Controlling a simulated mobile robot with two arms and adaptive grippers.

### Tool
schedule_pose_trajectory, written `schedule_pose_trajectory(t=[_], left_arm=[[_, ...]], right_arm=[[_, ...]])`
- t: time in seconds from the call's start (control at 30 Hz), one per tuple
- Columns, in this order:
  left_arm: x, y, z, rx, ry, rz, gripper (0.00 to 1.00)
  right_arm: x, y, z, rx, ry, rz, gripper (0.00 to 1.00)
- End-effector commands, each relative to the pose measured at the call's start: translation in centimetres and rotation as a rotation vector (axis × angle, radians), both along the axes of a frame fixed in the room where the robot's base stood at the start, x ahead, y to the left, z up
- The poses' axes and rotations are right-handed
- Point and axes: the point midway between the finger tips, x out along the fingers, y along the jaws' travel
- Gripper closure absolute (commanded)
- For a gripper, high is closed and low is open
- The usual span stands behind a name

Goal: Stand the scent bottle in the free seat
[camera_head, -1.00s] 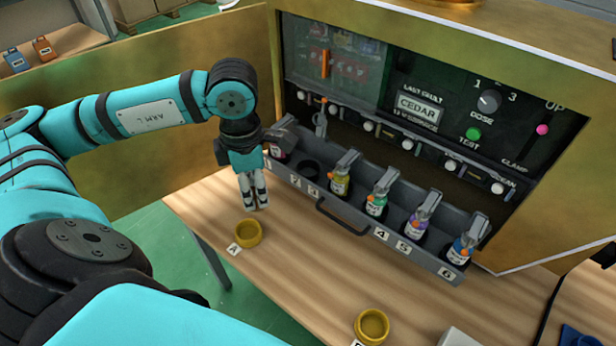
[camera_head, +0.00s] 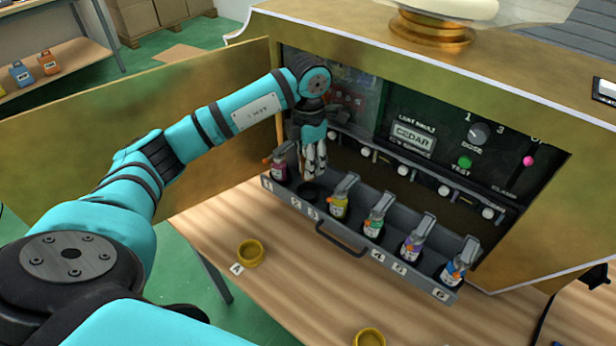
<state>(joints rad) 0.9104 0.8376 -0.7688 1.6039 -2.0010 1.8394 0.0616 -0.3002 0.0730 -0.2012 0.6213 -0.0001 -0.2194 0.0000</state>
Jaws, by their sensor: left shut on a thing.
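The tray (camera_head: 421,279) stands out from the front of the machine, with numbered seats. The free seat (camera_head: 308,192) is a dark empty ring, second from the left. It lies between the magenta bottle (camera_head: 279,170) and the yellow bottle (camera_head: 340,206). My left gripper (camera_head: 315,172) points down just above the free seat, slightly to its right in the picture. It is shut on the scent bottle, which the fingers hide almost wholly, so its tilt cannot be told. My right gripper is out of view.
Dispenser knobs (camera_head: 403,170) line the machine above the tray. The open door (camera_head: 90,125) stands at left.

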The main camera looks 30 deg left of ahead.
Motion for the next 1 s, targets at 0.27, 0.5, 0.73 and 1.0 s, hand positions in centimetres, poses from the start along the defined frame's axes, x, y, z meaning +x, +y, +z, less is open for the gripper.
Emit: schedule_pose_trajectory(t=[0.27, 0.5, 0.73, 1.0], left_arm=[[-0.1, 0.0, -3.4, 0.0, 0.001, 0.0, 0.96], [-0.2, 0.0, -5.9, -0.002, 0.003, -0.001, 0.96], [-0.1, 0.0, -7.0, 0.0, -0.002, -0.001, 0.96], [-0.1, 0.0, -7.3, 0.0, -0.001, -0.001, 0.56]], right_arm=[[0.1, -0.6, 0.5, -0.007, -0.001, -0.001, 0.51], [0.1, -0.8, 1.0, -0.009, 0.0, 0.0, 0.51], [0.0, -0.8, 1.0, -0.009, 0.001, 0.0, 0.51], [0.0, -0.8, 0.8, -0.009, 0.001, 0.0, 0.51]])
